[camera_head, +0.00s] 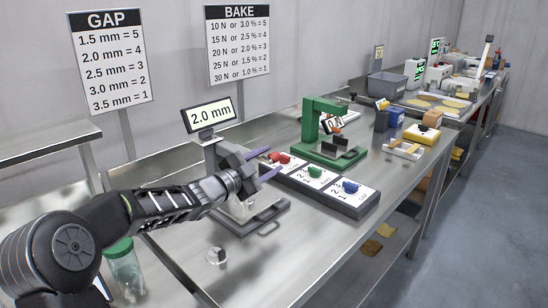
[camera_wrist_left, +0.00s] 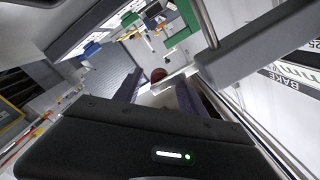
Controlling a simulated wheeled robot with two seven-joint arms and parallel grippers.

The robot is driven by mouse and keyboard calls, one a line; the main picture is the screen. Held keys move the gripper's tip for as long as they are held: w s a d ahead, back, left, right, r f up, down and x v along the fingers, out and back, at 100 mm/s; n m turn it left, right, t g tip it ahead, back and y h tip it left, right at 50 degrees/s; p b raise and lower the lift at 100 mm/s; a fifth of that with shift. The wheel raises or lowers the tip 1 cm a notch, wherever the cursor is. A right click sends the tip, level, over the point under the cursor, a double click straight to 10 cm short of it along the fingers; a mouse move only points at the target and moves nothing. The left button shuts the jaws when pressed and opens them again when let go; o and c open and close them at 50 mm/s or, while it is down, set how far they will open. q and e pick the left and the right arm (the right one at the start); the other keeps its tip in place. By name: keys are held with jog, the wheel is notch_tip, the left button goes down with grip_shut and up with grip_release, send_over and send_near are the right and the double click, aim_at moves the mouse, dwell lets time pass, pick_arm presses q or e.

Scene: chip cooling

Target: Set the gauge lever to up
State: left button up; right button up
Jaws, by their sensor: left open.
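The gauge (camera_head: 240,205) is a grey stand on a dark base, with a screen (camera_head: 212,114) on top reading 2.0 mm. My left gripper (camera_head: 270,163) is open in front of the gauge's upper part and hides much of it, so the lever's position cannot be read in the head view. In the left wrist view, a dark red ball (camera_wrist_left: 158,75), which looks like the lever's knob, shows just beyond and between the two purple fingers (camera_wrist_left: 155,92). I cannot tell whether they touch it. My right gripper is not in view.
A panel with red (camera_head: 280,158), green (camera_head: 315,171) and blue (camera_head: 350,186) knobs lies right of the gauge. A green press (camera_head: 312,125) stands behind it. A green-lidded jar (camera_head: 124,270) stands near my arm. The table front (camera_head: 270,270) is mostly clear.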

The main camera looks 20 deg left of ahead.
pick_arm(q)
jog(key=shift+x, duration=1.35)
jog(key=shift+f, duration=0.1)
jog(key=c, duration=1)
jog(key=shift+f, duration=0.1)
grip_shut()
